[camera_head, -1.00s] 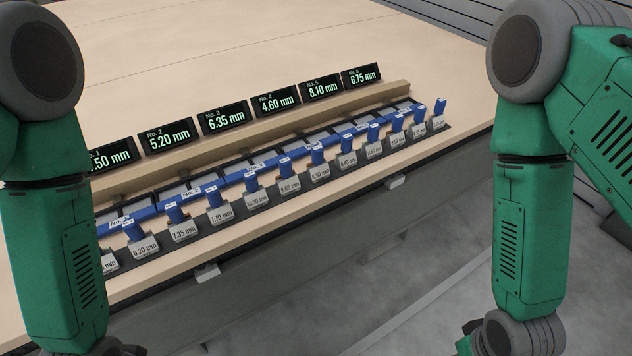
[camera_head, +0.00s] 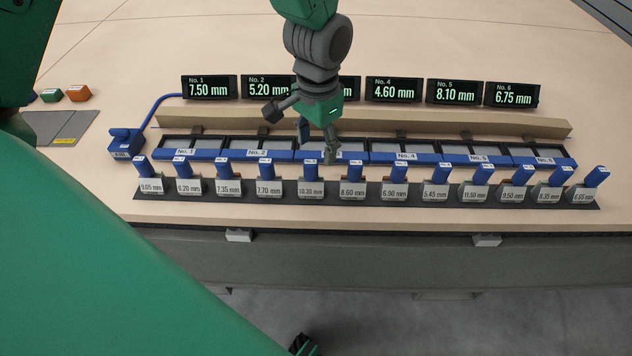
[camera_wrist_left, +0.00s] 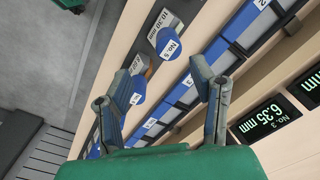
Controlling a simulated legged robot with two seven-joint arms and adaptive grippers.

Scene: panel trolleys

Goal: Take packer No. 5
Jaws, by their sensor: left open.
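My left gripper (camera_head: 318,140) hangs open over the row of packers, near the No. 3 part of the blue rail. In the left wrist view its fingers (camera_wrist_left: 160,78) are apart and hold nothing. A packer with a blue handle tagged No. 5 (camera_wrist_left: 170,43) shows just beyond the fingertips, beside a grey 10.30 mm block. In the head view, this packer's blue handle (camera_head: 311,168) stands upright on the 10.30 mm block, just below and left of the gripper. The neighbouring blue handle (camera_wrist_left: 136,91), on the 8.60 mm block, appears between the fingers near the left one; contact cannot be told.
The blue rail (camera_head: 405,157) has numbered sections behind the packers. A wooden ledge (camera_head: 510,127) and number displays stand behind it; display No. 5 (camera_head: 455,91) reads 8.10 mm. A blue device (camera_head: 125,143) with a cable stands left. A dark part, possibly my right gripper, shows bottom centre.

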